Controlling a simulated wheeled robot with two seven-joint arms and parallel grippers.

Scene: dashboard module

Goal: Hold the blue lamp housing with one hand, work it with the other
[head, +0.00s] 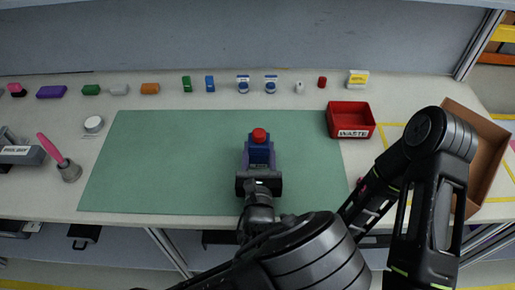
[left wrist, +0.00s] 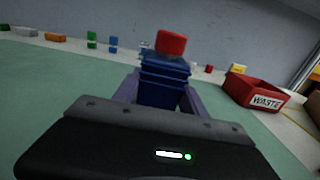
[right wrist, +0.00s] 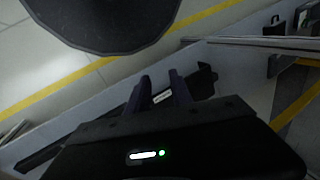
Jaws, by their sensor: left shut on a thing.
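The blue lamp housing (head: 261,154) is upright above the middle of the green mat, with a red cap (head: 259,135) on top. My left gripper (head: 259,166) is shut on the housing. In the left wrist view its fingers press on both sides of the ribbed blue body (left wrist: 163,82), and the red cap (left wrist: 171,43) stands clear above them. I cannot tell whether the housing touches the mat. My right gripper (right wrist: 163,88) is empty, with a gap between its fingers. In its own wrist view it points toward the floor and bench edge, away from the housing.
A red waste bin (head: 351,120) stands right of the green mat (head: 150,165). A cardboard box (head: 487,155) is at the far right, beside my right arm. Several small coloured parts line the back. A pink-handled tool (head: 55,152) stands at left. The mat's left half is clear.

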